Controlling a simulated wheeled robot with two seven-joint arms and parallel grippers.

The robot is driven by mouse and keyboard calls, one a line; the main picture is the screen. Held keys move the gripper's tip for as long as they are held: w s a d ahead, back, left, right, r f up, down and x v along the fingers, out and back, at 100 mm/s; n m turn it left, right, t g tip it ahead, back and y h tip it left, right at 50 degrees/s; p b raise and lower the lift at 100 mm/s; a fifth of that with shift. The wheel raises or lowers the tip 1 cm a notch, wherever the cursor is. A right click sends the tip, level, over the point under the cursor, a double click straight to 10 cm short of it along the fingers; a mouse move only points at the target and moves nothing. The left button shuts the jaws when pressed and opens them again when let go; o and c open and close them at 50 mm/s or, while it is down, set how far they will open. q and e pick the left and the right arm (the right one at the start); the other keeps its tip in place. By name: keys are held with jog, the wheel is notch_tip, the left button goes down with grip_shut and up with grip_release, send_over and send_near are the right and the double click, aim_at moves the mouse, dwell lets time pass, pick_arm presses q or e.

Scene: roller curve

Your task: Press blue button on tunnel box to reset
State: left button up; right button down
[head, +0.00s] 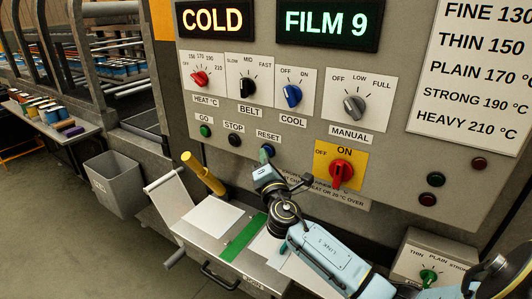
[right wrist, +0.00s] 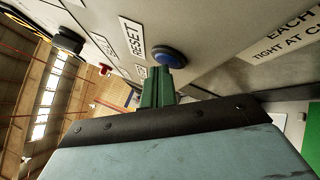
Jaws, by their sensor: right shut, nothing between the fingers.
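The tunnel box panel (head: 290,125) carries a blue button (head: 266,149) under the RESET label (head: 268,135). The blue button also shows in the right wrist view (right wrist: 168,57), round with a dark collar, beside the RESET lettering. My right gripper (head: 265,159) is just below the button in the head view, its fingers pointing up at the panel. In the right wrist view its green fingers (right wrist: 158,75) are shut and empty, with their tips at the button's lower edge. I cannot tell whether they touch it. My left gripper is not in view.
A green GO button (head: 204,131) and dark STOP button (head: 235,140) sit left of RESET. A red ON knob (head: 340,175) is to the right. A yellow handle (head: 204,173) stands out at the lower left. Displays read COLD (head: 212,20) and FILM 9 (head: 326,23).

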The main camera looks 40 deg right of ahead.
jog(key=shift+s+a, duration=0.35)
jog(key=shift+a, duration=0.45)
jog(key=shift+a, duration=0.1)
jog(key=shift+s+a+p, duration=0.1)
jog(key=shift+s+a, duration=0.2)
jog(key=shift+a, duration=0.45)
jog(key=shift+s+a+p, duration=0.1)
jog(key=shift+s+a, duration=0.25)
jog(key=shift+a, duration=0.35)
jog(key=shift+s+a+p, duration=0.1)
jog(key=shift+s+a, duration=0.2)
jog(key=shift+a, duration=0.45)
